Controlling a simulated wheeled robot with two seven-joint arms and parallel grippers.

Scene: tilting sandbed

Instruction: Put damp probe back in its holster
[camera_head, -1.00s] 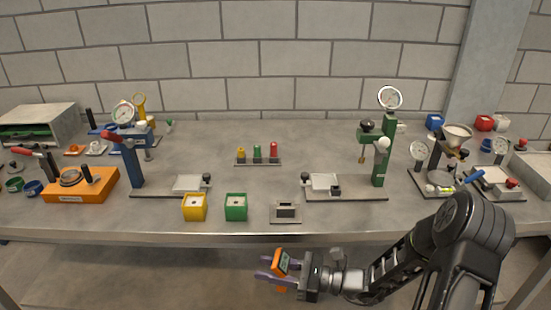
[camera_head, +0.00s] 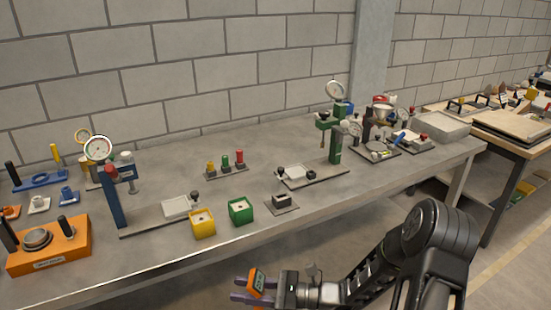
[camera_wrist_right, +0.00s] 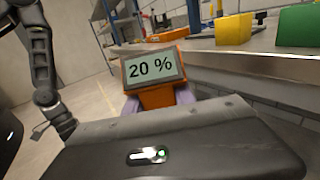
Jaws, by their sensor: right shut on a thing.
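The damp probe (camera_head: 258,281) is an orange device with a dark-framed display. In the right wrist view its screen (camera_wrist_right: 151,68) reads "20 %". My right gripper (camera_head: 240,290) is shut on the probe, with purple fingers on either side of it. It holds the probe off the table, in front of the table's front edge. The lower part of the probe is hidden by the gripper body in the wrist view. A small grey block on a flat plate (camera_head: 282,203) sits near the front edge; I cannot tell whether it is the holster. My left gripper is not in view.
A yellow box (camera_head: 203,224) and a green box (camera_head: 240,211) stand near the table's front edge (camera_head: 330,205). Blue and green gauge stands (camera_head: 112,195) (camera_head: 336,145) rise behind. An orange block (camera_head: 50,248) is at the left. A second table (camera_head: 515,140) stands at the right.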

